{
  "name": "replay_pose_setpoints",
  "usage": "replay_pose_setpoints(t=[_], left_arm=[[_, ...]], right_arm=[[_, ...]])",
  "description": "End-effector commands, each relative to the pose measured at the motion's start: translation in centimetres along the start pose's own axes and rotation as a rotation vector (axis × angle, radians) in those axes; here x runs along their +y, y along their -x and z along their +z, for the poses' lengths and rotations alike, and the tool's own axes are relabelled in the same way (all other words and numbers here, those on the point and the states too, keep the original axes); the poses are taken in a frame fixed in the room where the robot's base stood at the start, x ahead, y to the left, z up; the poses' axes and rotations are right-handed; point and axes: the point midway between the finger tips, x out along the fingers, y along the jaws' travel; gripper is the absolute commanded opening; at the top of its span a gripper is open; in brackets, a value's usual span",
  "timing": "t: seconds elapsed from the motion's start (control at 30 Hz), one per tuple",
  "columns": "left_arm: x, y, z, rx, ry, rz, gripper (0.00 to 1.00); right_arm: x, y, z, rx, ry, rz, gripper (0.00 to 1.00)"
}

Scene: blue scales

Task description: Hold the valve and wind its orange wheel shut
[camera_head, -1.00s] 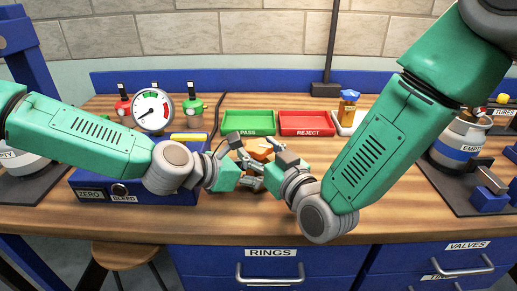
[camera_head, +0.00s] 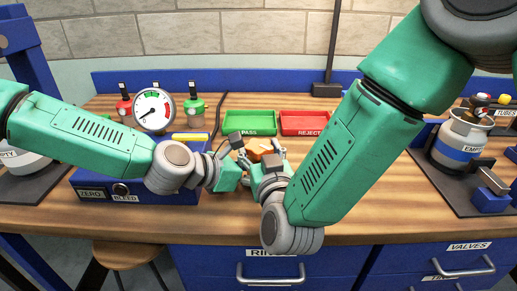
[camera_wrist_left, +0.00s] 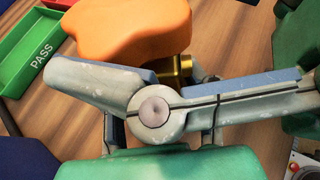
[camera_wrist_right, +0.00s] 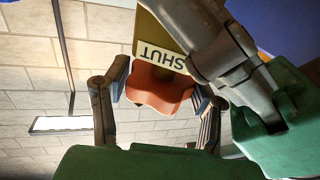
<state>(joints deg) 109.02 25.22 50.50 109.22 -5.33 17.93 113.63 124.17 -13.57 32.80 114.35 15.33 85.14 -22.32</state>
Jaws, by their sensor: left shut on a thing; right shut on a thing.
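The valve's orange wheel (camera_head: 258,151) is between my grippers over the middle of the bench, partly hidden by them in the head view. The lobed wheel also shows in the left wrist view (camera_wrist_left: 130,28), with a brass valve body (camera_wrist_left: 172,70) beneath it. My left gripper (camera_head: 243,158) is shut on the valve body. My right gripper (camera_head: 268,160) is shut on the wheel; in the right wrist view its fingers sit on both sides of the wheel (camera_wrist_right: 160,92). A label reading SHUT (camera_wrist_right: 160,57) is beyond the wheel there. The exact finger contacts are partly hidden.
A green PASS tray (camera_head: 249,121) and a red REJECT tray (camera_head: 304,121) lie behind the grippers. A round gauge (camera_head: 153,109) stands on a blue box (camera_head: 140,205) at left. The front bench strip is clear.

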Motion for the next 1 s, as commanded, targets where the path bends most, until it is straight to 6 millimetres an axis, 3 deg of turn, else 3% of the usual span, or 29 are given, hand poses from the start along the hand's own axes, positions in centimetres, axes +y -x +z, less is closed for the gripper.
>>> replay_pose_setpoints(t=[0.1,0.13,0.17,0.73,1.0], left_arm=[[-0.30,-0.05,-0.25,0.005,0.002,-0.007,0.23],[-0.30,-0.05,-0.25,0.005,0.002,-0.007,0.22],[-0.29,-0.05,-0.25,0.005,0.002,-0.007,0.22],[-0.08,-0.06,-0.22,0.004,0.002,-0.003,0.22],[-0.01,-0.05,-0.20,0.003,0.002,-0.001,0.22]], right_arm=[[0.07,-0.07,-0.08,0.003,-0.001,0.001,0.22],[0.07,-0.07,-0.08,0.003,-0.001,0.001,0.62],[0.07,-0.07,-0.08,0.003,-0.001,0.001,0.72],[0.06,-0.06,0.01,0.000,-0.001,-0.013,0.72],[0.28,-0.16,-0.05,0.002,-0.003,-0.170,0.72]])
